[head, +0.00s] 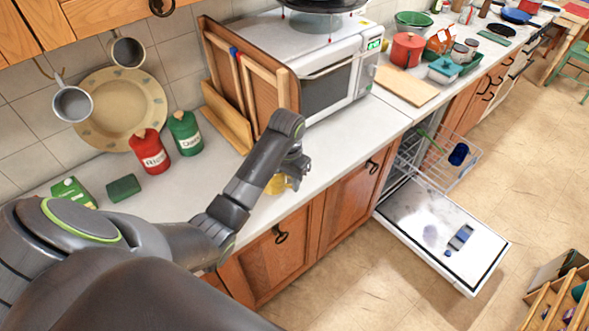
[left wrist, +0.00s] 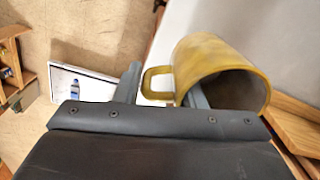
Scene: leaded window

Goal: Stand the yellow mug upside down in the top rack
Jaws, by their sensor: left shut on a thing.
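The yellow mug (head: 278,186) is at my left gripper (head: 288,172), over the counter near its front edge. My arm partly hides it in the head view. In the left wrist view the mug (left wrist: 222,68) lies tilted with its opening toward the lower right. Its handle sits between the fingers of my left gripper (left wrist: 163,88), which is shut on the mug. The top rack (head: 468,170) is pulled out of the open dishwasher on the right and holds a dark blue item (head: 458,154) and a green item (head: 430,141). My right gripper is not in view.
The dishwasher door (head: 405,220) lies open below the rack, with a small blue item (head: 460,238) on it. A white microwave (head: 350,85) and wooden boards (head: 228,118) stand on the counter. Red (head: 150,152) and green (head: 185,134) canisters stand left.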

